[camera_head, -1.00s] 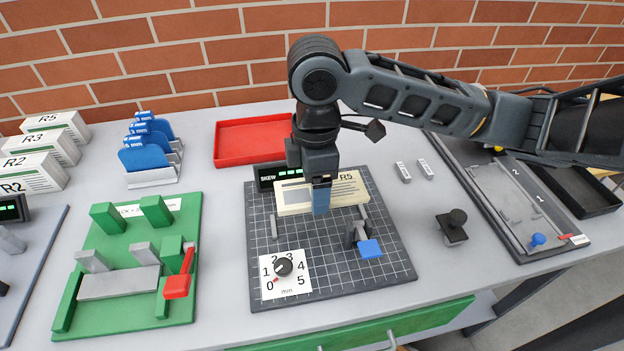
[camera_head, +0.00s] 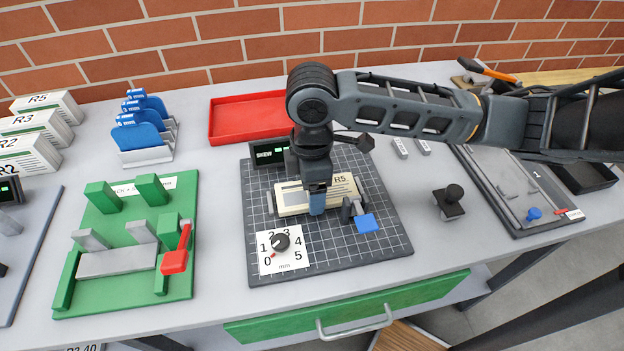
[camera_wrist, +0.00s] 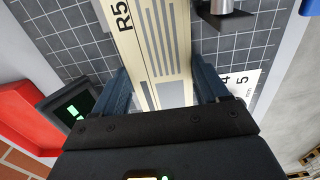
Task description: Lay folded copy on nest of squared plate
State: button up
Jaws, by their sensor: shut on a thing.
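The folded copy (camera_head: 345,191), a cream block marked R5, is level over the dark squared plate (camera_head: 380,232). Its ends sit close to the grey upright stops of the nest (camera_head: 270,203). I cannot tell whether it touches the plate. My gripper (camera_head: 317,200) points down and is shut across the copy's middle, one finger on the near long side. In the wrist view the copy (camera_wrist: 150,35) runs between both fingers (camera_wrist: 163,88), hiding the plate beneath it. A blue-tipped clamp (camera_head: 367,223) stands at the copy's right front.
A dial card (camera_head: 284,255) lies on the plate's front left, and a SKEW display (camera_head: 270,152) stands at its back left. A green fixture (camera_head: 120,290) is left, a red tray (camera_head: 225,122) behind. A black knob block (camera_head: 449,203) stands right.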

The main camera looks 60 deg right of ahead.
jog(key=shift+f, duration=0.6)
dwell(0.5)
jog(key=o, duration=1.1)
jog(key=shift+r, duration=0.1)
notch_tip(320, 180, up, 8)
jog(key=shift+f, duration=0.25)
